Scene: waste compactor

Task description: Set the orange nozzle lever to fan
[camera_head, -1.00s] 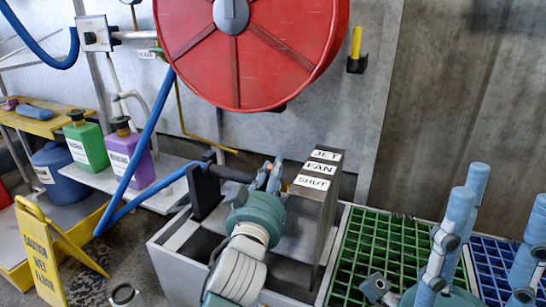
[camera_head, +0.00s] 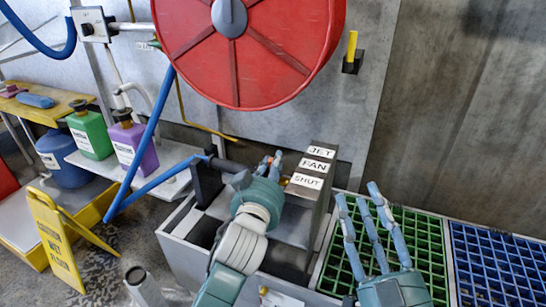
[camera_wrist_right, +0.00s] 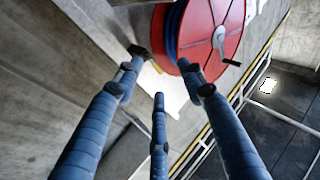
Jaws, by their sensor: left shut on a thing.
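My left gripper (camera_head: 273,163) is beside the dark nozzle block, left of the sign post (camera_head: 322,195) with the labels JET, FAN and SHUT. Its fingers are closed around the orange nozzle lever (camera_head: 268,159), of which only a small orange bit shows between them. The fingertips are about level with the FAN label (camera_head: 313,166) in the picture; the lever's exact angle is hidden. The nozzle's dark barrel (camera_head: 232,167) runs left from the fingers to the blue hose. My right gripper (camera_head: 368,205) is open and empty above the green grate; its spread fingers also show in the right wrist view (camera_wrist_right: 158,80).
A red hose reel (camera_head: 250,55) hangs on the wall above. A green jug (camera_head: 90,135) and a purple jug (camera_head: 133,145) stand on a shelf at left. A yellow wet-floor sign (camera_head: 57,240) stands on the floor. Green (camera_head: 430,230) and blue (camera_head: 500,262) grates lie at right.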

